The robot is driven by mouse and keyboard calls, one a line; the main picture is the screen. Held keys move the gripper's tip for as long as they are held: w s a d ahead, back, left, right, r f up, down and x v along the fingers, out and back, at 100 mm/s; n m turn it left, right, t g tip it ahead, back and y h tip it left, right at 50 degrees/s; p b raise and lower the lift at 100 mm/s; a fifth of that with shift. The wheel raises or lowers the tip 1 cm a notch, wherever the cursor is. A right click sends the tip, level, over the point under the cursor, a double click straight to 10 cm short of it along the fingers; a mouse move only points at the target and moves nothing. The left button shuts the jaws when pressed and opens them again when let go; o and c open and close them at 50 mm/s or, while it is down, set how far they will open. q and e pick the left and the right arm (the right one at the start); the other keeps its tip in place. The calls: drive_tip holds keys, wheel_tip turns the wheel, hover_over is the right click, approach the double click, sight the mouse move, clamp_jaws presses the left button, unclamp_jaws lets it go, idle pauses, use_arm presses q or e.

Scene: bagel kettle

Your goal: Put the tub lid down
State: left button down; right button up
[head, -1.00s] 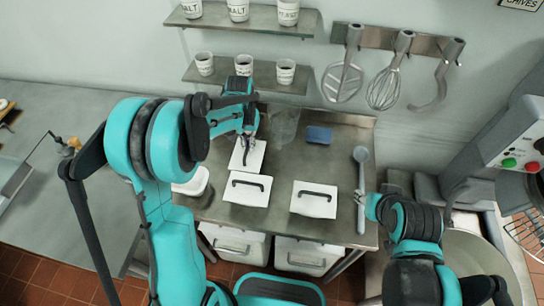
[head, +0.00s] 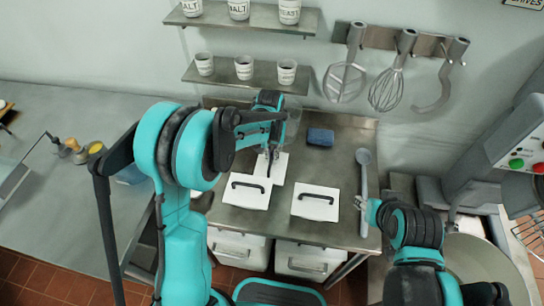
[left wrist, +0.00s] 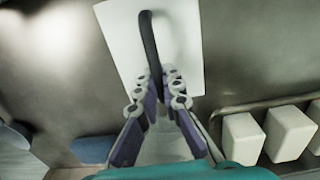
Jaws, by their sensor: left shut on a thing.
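My left gripper (head: 270,152) is shut on the dark handle of a white square tub lid (head: 279,168). In the left wrist view the fingers (left wrist: 163,82) close around the handle, with the lid's white plate (left wrist: 182,45) beyond them. In the head view this lid is behind a second white lid (head: 238,198) and partly hidden by it and my arm; I cannot tell whether it touches the steel table (head: 340,160). A third lid (head: 315,210) lies to the right. My right gripper (head: 359,203) is beside the long spoon; its finger gap is too small to read.
A blue sponge (head: 320,137) lies at the back of the table. A long grey spoon (head: 364,185) lies along its right side. White bins (head: 306,258) stand below. A shelf with cups (head: 245,77) hangs behind. Bare steel shows between sponge and spoon.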

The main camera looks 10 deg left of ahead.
use_arm(q)
drive_tip(key=shift+f, duration=0.1)
drive_tip(key=c, duration=1.7)
unclamp_jaws()
